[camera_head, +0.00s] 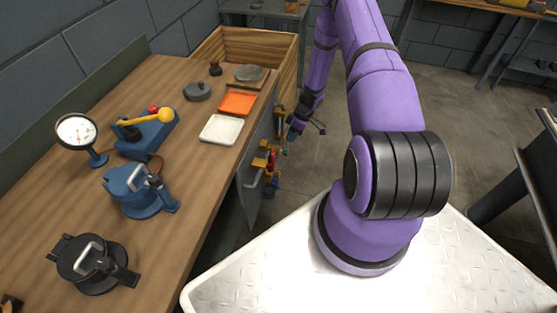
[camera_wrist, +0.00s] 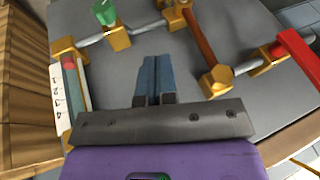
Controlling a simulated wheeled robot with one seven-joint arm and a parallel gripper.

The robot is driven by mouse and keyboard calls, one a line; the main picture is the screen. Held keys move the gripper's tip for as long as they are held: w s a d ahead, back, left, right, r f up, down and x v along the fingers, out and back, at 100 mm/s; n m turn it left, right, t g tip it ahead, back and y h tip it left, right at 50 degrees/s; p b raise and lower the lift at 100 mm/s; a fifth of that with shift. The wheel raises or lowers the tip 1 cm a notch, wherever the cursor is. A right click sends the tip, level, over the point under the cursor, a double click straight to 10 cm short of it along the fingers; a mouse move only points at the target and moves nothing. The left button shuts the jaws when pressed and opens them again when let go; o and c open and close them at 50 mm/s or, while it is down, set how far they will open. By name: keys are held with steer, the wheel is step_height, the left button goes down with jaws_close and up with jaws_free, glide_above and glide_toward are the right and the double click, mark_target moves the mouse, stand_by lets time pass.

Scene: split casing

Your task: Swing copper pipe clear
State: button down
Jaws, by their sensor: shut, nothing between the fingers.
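The copper pipe (camera_wrist: 200,42) shows in the wrist view as a brown-orange tube on a grey panel (camera_wrist: 140,55). It runs from a brass fitting (camera_wrist: 178,17) at the top down to a hexagonal brass fitting (camera_wrist: 216,80). My gripper (camera_wrist: 155,62) is shut and empty, its two blue-grey fingers together, left of the pipe and apart from it in the picture. In the head view my gripper (camera_head: 290,136) hangs by the side of the workbench near the brass fittings (camera_head: 262,163). The copper pipe is too small to tell there.
On the panel are grey pipes, a green knob (camera_wrist: 103,12), a red handle (camera_wrist: 298,50) and a marked white strip (camera_wrist: 58,95). The wooden workbench (camera_head: 185,185) holds a gauge (camera_head: 76,130), clamps and trays. Open floor (camera_head: 450,110) lies to the right.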

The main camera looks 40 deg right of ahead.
steer(key=s+a+x, duration=0.1)
steer(key=s+x, duration=0.1)
steer(key=x, duration=1.1)
steer(key=shift+r, duration=0.3)
steer(key=shift+s+a, duration=0.15)
steer(key=shift+a, duration=0.1)
steer(key=shift+s+a+y, duration=0.15)
steer(key=shift+a+y, duration=0.05)
steer(key=shift+y, duration=0.1)
